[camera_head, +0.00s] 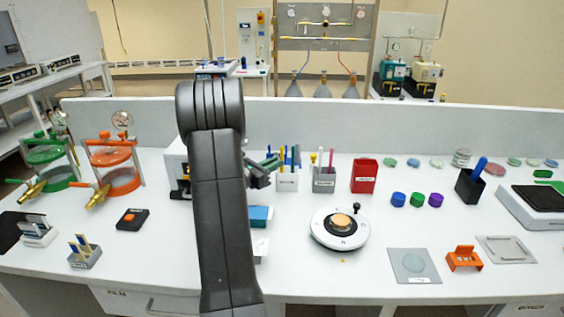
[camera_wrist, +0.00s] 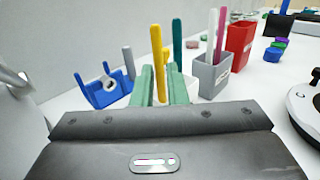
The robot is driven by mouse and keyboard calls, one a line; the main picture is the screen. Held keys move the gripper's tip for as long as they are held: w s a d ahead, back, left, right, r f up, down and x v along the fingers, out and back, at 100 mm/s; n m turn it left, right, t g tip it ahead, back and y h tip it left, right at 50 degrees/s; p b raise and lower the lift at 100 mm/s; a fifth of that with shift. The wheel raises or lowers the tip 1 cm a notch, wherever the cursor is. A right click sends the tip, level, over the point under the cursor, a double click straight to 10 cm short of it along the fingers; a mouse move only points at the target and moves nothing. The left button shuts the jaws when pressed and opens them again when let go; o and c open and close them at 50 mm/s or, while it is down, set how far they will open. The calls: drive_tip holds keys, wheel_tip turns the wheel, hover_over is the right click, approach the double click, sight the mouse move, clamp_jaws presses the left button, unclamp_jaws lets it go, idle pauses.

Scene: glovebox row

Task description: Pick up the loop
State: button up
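My gripper (camera_head: 268,165) is low over the bench, just left of a white cup (camera_head: 287,183) of upright sticks. In the wrist view its two green fingers (camera_wrist: 162,84) stand apart with a gap between them. A yellow stick (camera_wrist: 157,48) shows in that gap, and a teal stick (camera_wrist: 177,42) stands behind the right finger. Both rise from the white cup, mostly hidden behind the fingers. I cannot tell whether the yellow stick is between the fingers or beyond them. No loop tip can be made out on any stick.
A grey cup (camera_wrist: 211,77) with pink and white sticks and a red box (camera_wrist: 241,42) stand right of the white cup. A blue holder (camera_wrist: 104,92) is at left. A round white device (camera_head: 340,229) and coloured caps (camera_head: 416,200) lie farther right.

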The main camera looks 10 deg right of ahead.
sight(282, 147)
drive_tip(key=x, duration=0.4)
drive_tip(key=shift+w+f+p, duration=0.1)
drive_tip(key=shift+p, duration=0.3)
drive_tip(key=shift+c, duration=0.4)
clamp_jaws()
drive_tip(key=r, duration=0.4)
drive_tip(key=r+b, duration=0.1)
drive_tip(key=r, duration=0.2)
drive_tip(key=shift+s+a+r, duration=0.1)
drive_tip(key=shift+s+a, duration=0.05)
drive_tip(key=shift+s, duration=0.15)
drive_tip(key=s+a+b, duration=0.1)
drive_tip(key=s+a, duration=0.1)
drive_tip(key=s, duration=0.6)
drive_tip(key=s+a+b, duration=0.1)
drive_tip(key=s+a, duration=0.1)
drive_tip(key=s, duration=0.6)
drive_tip(key=shift+s+a+b, duration=0.4)
